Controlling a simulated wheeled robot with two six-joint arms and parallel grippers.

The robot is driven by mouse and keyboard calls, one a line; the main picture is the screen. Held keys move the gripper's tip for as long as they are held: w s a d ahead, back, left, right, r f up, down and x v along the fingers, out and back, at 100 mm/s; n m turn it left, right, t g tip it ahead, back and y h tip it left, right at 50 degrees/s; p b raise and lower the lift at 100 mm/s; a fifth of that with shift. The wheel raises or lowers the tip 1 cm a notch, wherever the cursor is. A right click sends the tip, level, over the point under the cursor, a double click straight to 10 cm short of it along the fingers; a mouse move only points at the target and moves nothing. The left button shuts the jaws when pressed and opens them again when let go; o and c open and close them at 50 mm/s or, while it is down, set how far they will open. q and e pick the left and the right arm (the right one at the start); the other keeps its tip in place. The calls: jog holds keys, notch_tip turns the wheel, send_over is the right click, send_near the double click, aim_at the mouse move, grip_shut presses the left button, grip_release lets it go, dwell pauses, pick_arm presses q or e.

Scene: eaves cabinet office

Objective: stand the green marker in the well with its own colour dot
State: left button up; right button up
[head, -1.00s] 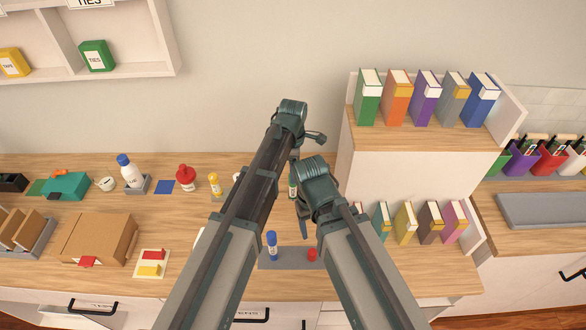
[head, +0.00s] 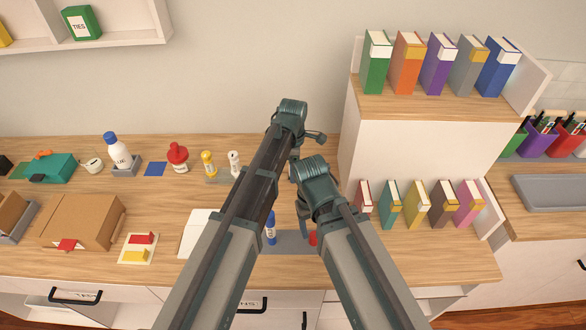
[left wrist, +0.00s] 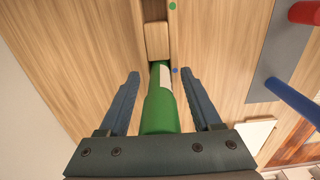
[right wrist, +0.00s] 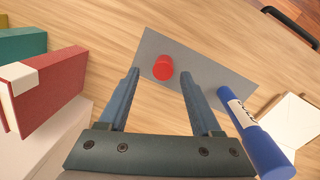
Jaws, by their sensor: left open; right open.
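The green marker (left wrist: 160,105) shows in the left wrist view, between the spread fingers of my left gripper (left wrist: 160,80), which is open and apart from its sides. A wooden piece (left wrist: 157,42) lies just beyond the marker's end. A green dot (left wrist: 173,6) and a blue dot (left wrist: 174,70) mark the wood there. I cannot tell whether the marker's end sits in a well. In the head view my arms hide the marker. My right gripper (right wrist: 160,75) is open and empty, above a grey mat (right wrist: 205,80) with a red marker or cap (right wrist: 163,68) on it.
A blue marker (right wrist: 255,135) stands on the mat, right of my right gripper. A red book (right wrist: 40,82) is at its left. In the head view, a shelf unit with books (head: 405,65) stands right of my arms. A glue bottle (head: 117,150) and cardboard box (head: 80,222) are left.

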pick_arm(q)
grip_shut()
grip_release()
jog(key=shift+r, duration=0.1)
pick_arm(e)
jog(key=shift+r, duration=0.1)
pick_arm(q)
notch_tip(320, 180, up, 14)
jog(key=p, duration=1.3)
jog(key=shift+p, duration=0.4)
pick_arm(e)
notch_tip(320, 180, up, 14)
